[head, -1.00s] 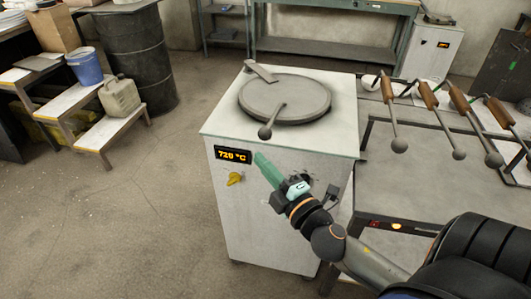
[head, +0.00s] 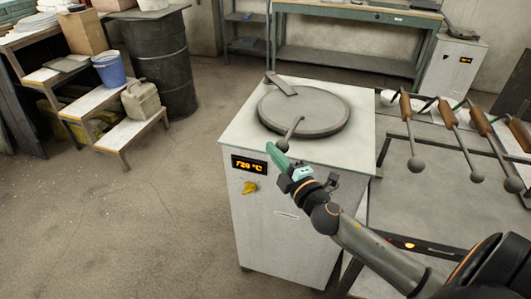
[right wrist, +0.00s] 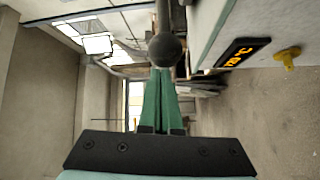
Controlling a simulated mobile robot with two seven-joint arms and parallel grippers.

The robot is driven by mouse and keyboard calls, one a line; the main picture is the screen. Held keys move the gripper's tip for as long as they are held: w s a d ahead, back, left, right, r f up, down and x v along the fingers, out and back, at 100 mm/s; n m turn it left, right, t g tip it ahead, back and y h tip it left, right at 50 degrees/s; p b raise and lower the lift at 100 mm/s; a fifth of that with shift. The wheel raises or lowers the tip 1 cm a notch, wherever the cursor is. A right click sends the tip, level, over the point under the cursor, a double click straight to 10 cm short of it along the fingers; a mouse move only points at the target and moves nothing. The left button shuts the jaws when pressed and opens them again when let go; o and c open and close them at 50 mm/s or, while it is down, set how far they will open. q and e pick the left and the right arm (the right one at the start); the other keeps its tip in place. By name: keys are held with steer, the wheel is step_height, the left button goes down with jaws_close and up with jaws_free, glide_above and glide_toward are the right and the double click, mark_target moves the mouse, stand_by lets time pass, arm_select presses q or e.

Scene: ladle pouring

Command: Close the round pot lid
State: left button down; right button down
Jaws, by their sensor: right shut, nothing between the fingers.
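The round grey pot lid (head: 318,110) lies flat on the top of the white furnace (head: 235,128). A handle rod with a dark ball knob (head: 283,146) runs from the lid toward the furnace's front edge. My right gripper (head: 272,149) is shut and empty at the front edge, with its green fingertips close to the ball knob. In the right wrist view the green fingers (right wrist: 163,75) are together and the ball knob (right wrist: 165,49) shows just beyond their tips. I cannot tell whether they touch. My left gripper is not in view.
The furnace front carries a temperature display (head: 249,164) and a yellow knob (head: 250,187). On the right, a metal table (head: 420,210) has several ladles with wooden grips (head: 447,112) above it. Steps with a blue bucket (head: 109,70) stand at the left. The floor left of the furnace is clear.

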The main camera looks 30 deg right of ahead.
steer(key=shift+s+d, duration=0.1)
steer(key=shift+d, duration=0.15)
